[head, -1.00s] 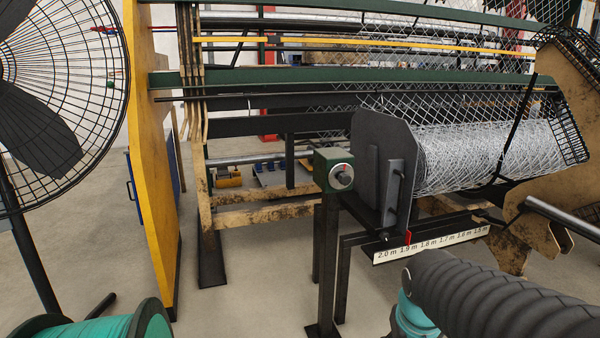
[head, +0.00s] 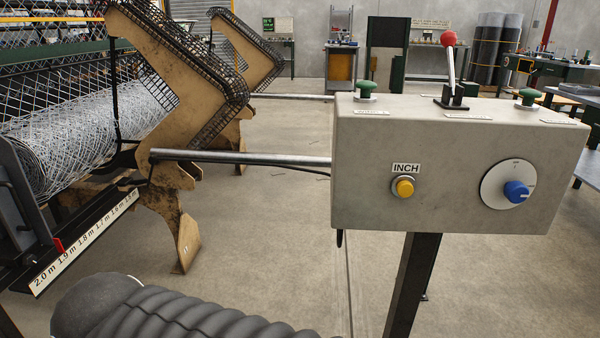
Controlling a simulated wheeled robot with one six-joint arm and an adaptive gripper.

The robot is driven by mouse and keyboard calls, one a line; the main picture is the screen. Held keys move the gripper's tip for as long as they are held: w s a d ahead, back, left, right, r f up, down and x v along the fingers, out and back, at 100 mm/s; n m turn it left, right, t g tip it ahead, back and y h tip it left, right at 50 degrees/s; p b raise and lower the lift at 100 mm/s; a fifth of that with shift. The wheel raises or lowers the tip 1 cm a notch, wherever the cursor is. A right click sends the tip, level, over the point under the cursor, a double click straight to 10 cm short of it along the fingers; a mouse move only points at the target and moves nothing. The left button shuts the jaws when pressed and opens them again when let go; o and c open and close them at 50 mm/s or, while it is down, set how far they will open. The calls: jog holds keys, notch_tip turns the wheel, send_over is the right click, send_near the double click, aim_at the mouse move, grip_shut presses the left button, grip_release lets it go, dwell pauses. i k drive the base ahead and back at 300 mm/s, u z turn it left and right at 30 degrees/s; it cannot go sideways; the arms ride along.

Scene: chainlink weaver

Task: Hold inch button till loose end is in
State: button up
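The yellow inch button (head: 403,187) is on the front face of a grey control box (head: 360,215), under a label reading INCH. Nothing touches the button in this view. A roll of chainlink mesh (head: 85,135) lies in the machine at the left. I cannot make out a loose wire end on it. A ribbed dark part of my arm shows at the bottom left. My gripper is out of view.
The box also has a blue knob (head: 516,191), two green buttons and a red-topped lever (head: 449,42). A metal bar (head: 240,157) joins the box to the machine's tan frame (head: 187,110). A scale (head: 85,243) runs below the roll. The floor between is open.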

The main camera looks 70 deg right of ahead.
aim_at(404, 189)
jog(key=k, duration=0.5)
jog(key=z, duration=0.6)
jog(key=i, duration=0.4)
jog(key=z, duration=2.3)
